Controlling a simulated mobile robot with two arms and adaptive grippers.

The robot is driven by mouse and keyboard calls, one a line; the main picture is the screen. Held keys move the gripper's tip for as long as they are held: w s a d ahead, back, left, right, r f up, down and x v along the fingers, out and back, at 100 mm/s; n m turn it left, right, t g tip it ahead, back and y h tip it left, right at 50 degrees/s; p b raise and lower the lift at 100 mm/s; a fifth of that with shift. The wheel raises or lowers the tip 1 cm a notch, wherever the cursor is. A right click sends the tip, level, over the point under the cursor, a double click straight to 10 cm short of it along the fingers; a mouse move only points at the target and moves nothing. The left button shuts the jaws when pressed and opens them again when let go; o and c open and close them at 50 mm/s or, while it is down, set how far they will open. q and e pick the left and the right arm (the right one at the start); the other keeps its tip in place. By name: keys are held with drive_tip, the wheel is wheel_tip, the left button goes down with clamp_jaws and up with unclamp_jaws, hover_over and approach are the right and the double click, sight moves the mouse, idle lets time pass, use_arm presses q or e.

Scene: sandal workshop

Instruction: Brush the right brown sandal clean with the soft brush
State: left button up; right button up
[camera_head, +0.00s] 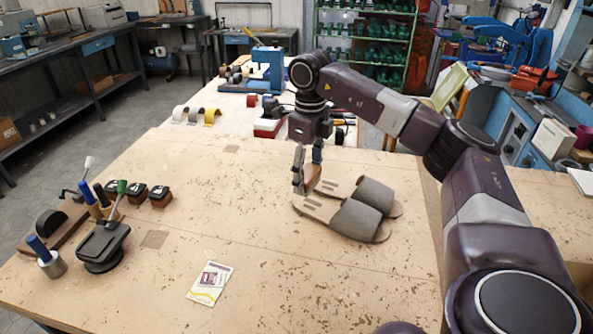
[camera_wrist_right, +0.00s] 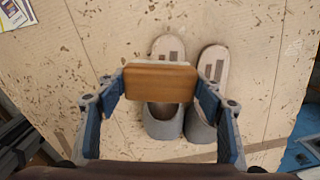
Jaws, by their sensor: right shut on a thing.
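Two greyish-brown sandals lie side by side on the workbench (camera_head: 165,205), the near sandal (camera_head: 354,219) and the far sandal (camera_head: 375,193). In the wrist view they are the left sandal (camera_wrist_right: 163,125) and the right sandal (camera_wrist_right: 201,127). My right gripper (camera_head: 308,172) is shut on the wooden-backed brush (camera_wrist_right: 160,84), by its two ends. The brush also shows in the head view (camera_head: 313,178), at the footbed of the near sandal. It hides part of that sandal in the wrist view. Its bristles are hidden, so contact cannot be told. My left gripper is not in view.
A printed card (camera_head: 210,282) lies at the front. At left stand a black stand with a green-topped tool (camera_head: 103,243), a metal cup (camera_head: 51,264) and several small dark jars (camera_head: 160,196). A blue machine (camera_head: 268,69) stands behind. The bench middle is clear.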

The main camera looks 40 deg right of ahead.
drive_tip(key=shift+w+a+f, duration=0.1)
drive_tip(key=shift+w+f, duration=0.05)
drive_tip(key=shift+w, duration=0.05)
drive_tip(key=shift+s+d+f+b, duration=0.2)
drive_tip(key=shift+s+f+b, duration=0.05)
drive_tip(key=shift+f+b, duration=0.55)
wheel_tip(320, 180, down, 3)
drive_tip(key=shift+w+a+r+b, duration=0.1)
drive_tip(key=shift+r+b, duration=0.1)
drive_tip(key=shift+b, duration=0.85)
drive_tip(key=shift+f+b, duration=0.6)
drive_tip(key=shift+f, duration=0.05)
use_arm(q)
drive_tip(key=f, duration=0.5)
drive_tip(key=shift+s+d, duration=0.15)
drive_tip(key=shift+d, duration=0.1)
use_arm(e)
drive_tip(key=shift+f, duration=0.2)
use_arm(q)
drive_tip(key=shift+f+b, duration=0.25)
drive_tip(key=shift+b, duration=0.1)
use_arm(e)
drive_tip(key=shift+f, duration=0.5)
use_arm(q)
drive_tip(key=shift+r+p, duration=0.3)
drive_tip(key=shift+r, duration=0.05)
use_arm(e)
drive_tip(key=shift+r, duration=0.15)
